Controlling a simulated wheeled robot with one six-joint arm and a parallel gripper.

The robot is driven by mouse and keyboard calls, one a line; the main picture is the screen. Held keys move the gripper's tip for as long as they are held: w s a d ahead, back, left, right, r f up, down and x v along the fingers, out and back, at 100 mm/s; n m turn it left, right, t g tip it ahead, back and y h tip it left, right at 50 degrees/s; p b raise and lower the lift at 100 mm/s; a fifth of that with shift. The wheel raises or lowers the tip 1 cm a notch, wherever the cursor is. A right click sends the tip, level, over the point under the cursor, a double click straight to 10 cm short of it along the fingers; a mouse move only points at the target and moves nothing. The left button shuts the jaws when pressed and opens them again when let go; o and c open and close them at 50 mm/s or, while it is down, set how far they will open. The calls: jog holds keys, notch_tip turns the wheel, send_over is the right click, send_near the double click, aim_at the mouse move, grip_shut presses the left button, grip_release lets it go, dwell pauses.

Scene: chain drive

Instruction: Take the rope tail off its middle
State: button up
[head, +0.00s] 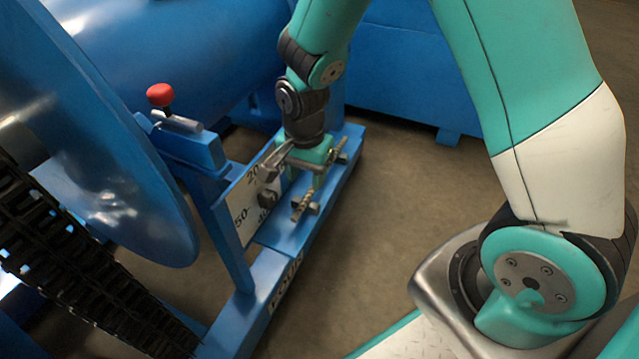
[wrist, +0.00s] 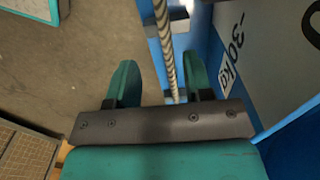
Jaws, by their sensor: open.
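The rope tail (head: 301,206) is a thin, striped tan and dark length lying along the blue frame beam, on small grey brackets. In the wrist view the rope (wrist: 164,45) runs upward between the two teal fingers, with clear space on either side. My gripper (head: 316,163) is open and points down at the middle of the rope in the head view, where it hides part of it. In the wrist view my gripper (wrist: 161,78) has its fingers on either side of the rope, nearer the right one. I cannot tell its exact height over the rope.
A blue post with a red knob (head: 160,95) and a white scale plate (head: 243,213) stand close left of my gripper. A large blue disc (head: 110,130) and black chain (head: 75,255) are further left. Bare floor (head: 405,165) lies to the right.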

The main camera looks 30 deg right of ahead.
aim_at(305, 200)
jog(key=f+b, duration=0.1)
jog(key=f, duration=0.1)
jog(key=f+b, duration=0.3)
jog(key=f, duration=0.2)
jog(key=shift+w+a, duration=0.15)
jog(key=shift+a, duration=0.1)
grip_shut()
